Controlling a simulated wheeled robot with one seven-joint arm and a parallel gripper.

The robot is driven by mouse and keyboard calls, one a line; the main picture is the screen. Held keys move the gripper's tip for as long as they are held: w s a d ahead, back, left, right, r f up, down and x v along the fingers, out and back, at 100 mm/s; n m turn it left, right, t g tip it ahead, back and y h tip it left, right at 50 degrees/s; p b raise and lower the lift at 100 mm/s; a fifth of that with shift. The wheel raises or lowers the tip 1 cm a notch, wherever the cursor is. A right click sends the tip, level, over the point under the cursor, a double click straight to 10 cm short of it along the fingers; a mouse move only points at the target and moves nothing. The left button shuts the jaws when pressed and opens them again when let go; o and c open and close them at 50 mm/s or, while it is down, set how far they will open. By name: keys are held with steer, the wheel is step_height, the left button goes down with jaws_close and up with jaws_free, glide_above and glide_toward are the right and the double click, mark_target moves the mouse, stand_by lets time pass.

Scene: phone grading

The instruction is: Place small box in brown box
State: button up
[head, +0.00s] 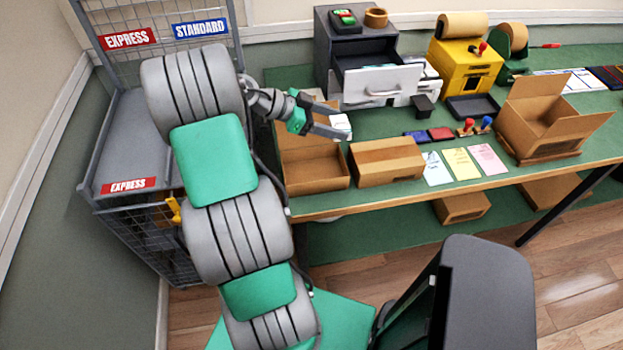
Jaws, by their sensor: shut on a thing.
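My gripper (338,128) is at the end of my arm, over the left part of the green table. It is shut on a small white box (342,121), which is only partly visible between and behind the fingers. An open brown box (318,178) stands at the table's left end, just below and left of the fingertips. The small box appears above this brown box's right rear side, but its exact height is hard to tell. My gripper and wrist hide part of the brown box's back.
A closed brown box (387,162) stands right beside the open one. Another open brown box (550,118) is on the right. A grey drawer unit (362,50) and a white drawer front (382,86) are close behind my gripper. A wire cage cart (125,140) stands left.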

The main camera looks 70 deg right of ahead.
steer(key=b, duration=0.6)
glide_above(342, 169)
steer(key=w+a, duration=0.2)
steer(key=w, duration=0.1)
step_height(342, 169, down, 7)
steer(key=shift+w+a+f, duration=0.15)
steer(key=shift+w, duration=0.05)
step_height(342, 169, down, 10)
steer(key=shift+p, duration=0.5)
steer(key=c, duration=0.3)
steer(key=o, duration=1.4)
